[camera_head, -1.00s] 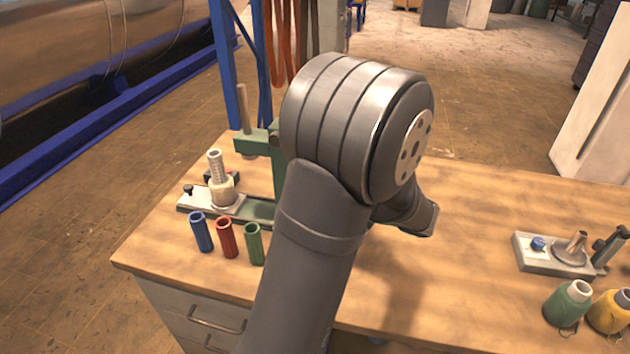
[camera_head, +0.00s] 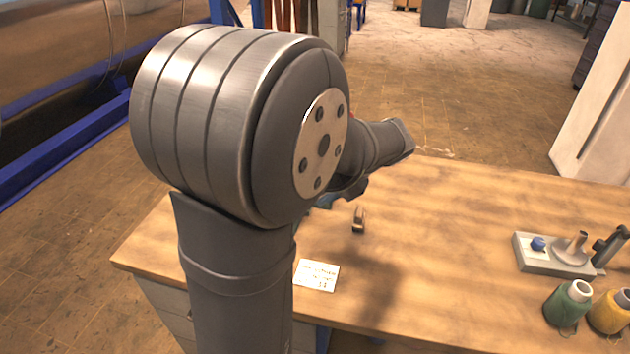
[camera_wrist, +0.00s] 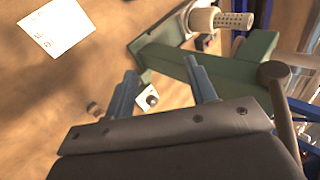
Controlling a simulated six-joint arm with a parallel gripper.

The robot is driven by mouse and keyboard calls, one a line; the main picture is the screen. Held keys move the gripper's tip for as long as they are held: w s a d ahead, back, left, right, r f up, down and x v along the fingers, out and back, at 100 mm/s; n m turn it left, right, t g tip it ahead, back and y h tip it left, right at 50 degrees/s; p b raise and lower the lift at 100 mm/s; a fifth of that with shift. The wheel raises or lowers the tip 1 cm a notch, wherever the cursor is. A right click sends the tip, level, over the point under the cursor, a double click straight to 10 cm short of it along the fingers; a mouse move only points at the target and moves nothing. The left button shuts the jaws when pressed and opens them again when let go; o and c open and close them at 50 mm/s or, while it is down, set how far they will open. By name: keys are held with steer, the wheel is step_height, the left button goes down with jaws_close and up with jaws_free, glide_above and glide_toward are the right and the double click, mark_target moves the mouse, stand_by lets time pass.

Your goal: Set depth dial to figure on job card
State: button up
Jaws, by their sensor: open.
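The job card (camera_head: 317,275) lies flat on the bench; its writing is too small to read. It also shows at the upper left of the wrist view (camera_wrist: 57,27). In the wrist view, a green press frame (camera_wrist: 205,65) spans the upper right. A pale collar with a dotted, marked cylinder (camera_wrist: 232,19) sits beyond it, perhaps the depth dial; I cannot read a setting. My gripper (camera_wrist: 160,68) is open and empty, its fingers apart near the green frame; I cannot tell whether they touch it. In the head view my arm hides the press and most of the gripper.
A small upright object (camera_head: 359,218) stands on the bench near the card. At the right are a grey fixture (camera_head: 540,255), a green spool (camera_head: 568,303) and a yellow spool (camera_head: 609,312). The middle of the bench is clear. A rod with a round knob (camera_wrist: 275,75) is close right of the fingers.

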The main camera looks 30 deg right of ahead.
steer(key=s+a+r+n+g+h, duration=0.1)
steer(key=s+a+r+n+g, duration=0.1)
steer(key=n, duration=0.8)
step_height(320, 180, up, 3)
steer(key=shift+s+a+f+g, duration=0.1)
steer(key=shift+s+a+g, duration=0.1)
steer(key=shift+s+g, duration=0.55)
steer(key=shift+w, duration=0.2)
steer(key=w+d+f+m+t, duration=0.1)
steer(key=d+f+m+t, duration=0.2)
steer(key=m, duration=0.7)
steer(key=w+d+f+m+t, duration=0.2)
steer(key=d+f+m+t, duration=0.1)
steer(key=d+f+m, duration=0.4)
steer(key=w+d+f+m+t, duration=0.1)
steer(key=d+f+m+t, duration=0.2)
steer(key=m, duration=1.2)
steer(key=shift+w+d+f, duration=0.1)
steer(key=shift+d+f, duration=0.25)
steer(key=shift+d, duration=0.55)
steer(key=shift+w+d+f, duration=0.1)
steer(key=shift+d+f, duration=0.2)
steer(key=shift+d, duration=0.6)
steer(key=shift+d+f, duration=0.35)
steer(key=shift+d, duration=0.55)
steer(key=shift+t, duration=0.25)
steer(key=x, duration=1.7)
steer(key=shift+w+d+f, duration=0.15)
